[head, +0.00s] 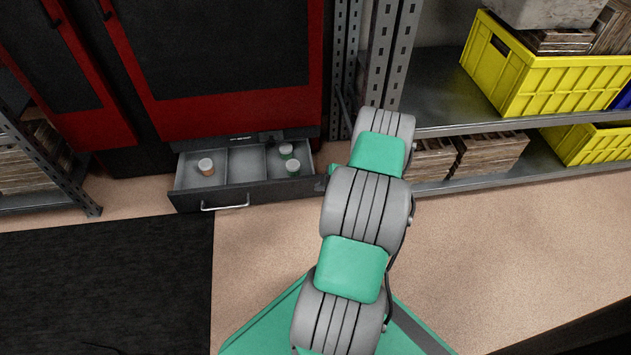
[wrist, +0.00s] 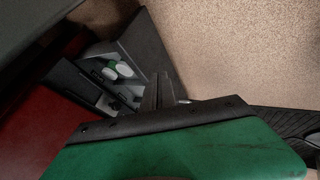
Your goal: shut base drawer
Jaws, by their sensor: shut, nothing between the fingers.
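The base drawer (head: 255,193) is pulled out at the foot of the red and black cabinet. It has a dark front with a pale bar handle (head: 225,207) and grey compartments. A jar with an orange-brown body (head: 206,167) stands in the left compartment, and two green jars with white lids (head: 293,167) stand in the right one. My gripper (wrist: 158,92) is shut and empty in the wrist view, close to the drawer's dark front panel (wrist: 146,48); I cannot tell if they touch. In the head view my arm mostly hides it, at the drawer's right end.
The red and black cabinet (head: 215,60) stands above the drawer. A metal rack with yellow crates (head: 545,85) and wooden boxes (head: 490,153) is at the right. Another rack (head: 45,165) is at the left. The floor (head: 490,240) before the drawer is clear beside a dark mat (head: 110,280).

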